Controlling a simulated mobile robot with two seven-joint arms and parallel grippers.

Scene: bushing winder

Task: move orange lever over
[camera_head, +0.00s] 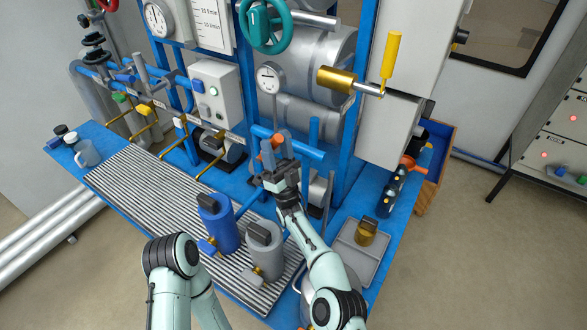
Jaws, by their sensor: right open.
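The orange lever (277,140) is a small piece by the blue horizontal pipe (301,149) at the middle of the head view. My right gripper (273,163) is open, at the front of the lever and very close to it. The gripper hides part of the lever, and I cannot tell whether the fingers touch it. My left arm shows at the bottom left, but its gripper is not in view.
A blue canister (219,225) and a grey canister (265,252) stand on the ribbed mat (150,196) left of my right arm.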

